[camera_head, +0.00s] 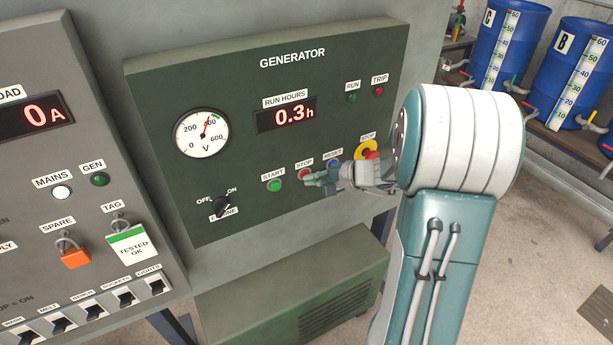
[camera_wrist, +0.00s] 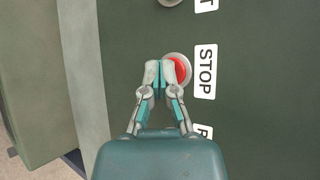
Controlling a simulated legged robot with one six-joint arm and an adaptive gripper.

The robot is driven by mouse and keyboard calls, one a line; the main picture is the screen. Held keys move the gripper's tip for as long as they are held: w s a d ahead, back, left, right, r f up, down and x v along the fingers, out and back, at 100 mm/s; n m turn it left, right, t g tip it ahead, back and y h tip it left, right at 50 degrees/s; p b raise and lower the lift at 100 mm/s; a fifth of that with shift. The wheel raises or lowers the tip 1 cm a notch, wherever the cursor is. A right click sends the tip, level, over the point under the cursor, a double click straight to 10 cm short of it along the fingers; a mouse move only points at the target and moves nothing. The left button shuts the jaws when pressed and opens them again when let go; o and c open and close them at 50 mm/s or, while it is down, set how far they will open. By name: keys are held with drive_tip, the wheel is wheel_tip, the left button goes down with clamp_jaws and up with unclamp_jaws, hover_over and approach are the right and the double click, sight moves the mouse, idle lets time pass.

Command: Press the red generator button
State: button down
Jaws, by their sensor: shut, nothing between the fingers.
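The generator panel (camera_head: 255,75) is dark green. Its red STOP button (camera_head: 304,173) sits low on the panel, between the green START button (camera_head: 274,185) and the blue RESET button (camera_head: 334,163). My gripper (camera_head: 309,180) is shut and empty, its fingertips at the STOP button. In the wrist view, the closed fingertips (camera_wrist: 160,68) overlap the left part of the red button (camera_wrist: 184,70) in its grey ring, beside the STOP label (camera_wrist: 206,71). Part of the button is hidden. I cannot tell whether the fingertips touch it. The run-hours display (camera_head: 286,115) reads 0.3 h.
A red emergency knob on a yellow ring (camera_head: 361,147) is right of RESET, close to my arm. A black rotary switch (camera_head: 221,206) is at lower left. A grey panel (camera_head: 40,170) with switches stands left. Blue drums (camera_head: 512,45) stand at back right.

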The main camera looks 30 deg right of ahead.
drive_tip(key=shift+s, duration=0.85)
drive_tip(key=s, duration=0.5)
drive_tip(key=shift+d, duration=0.1)
idle(0.8)
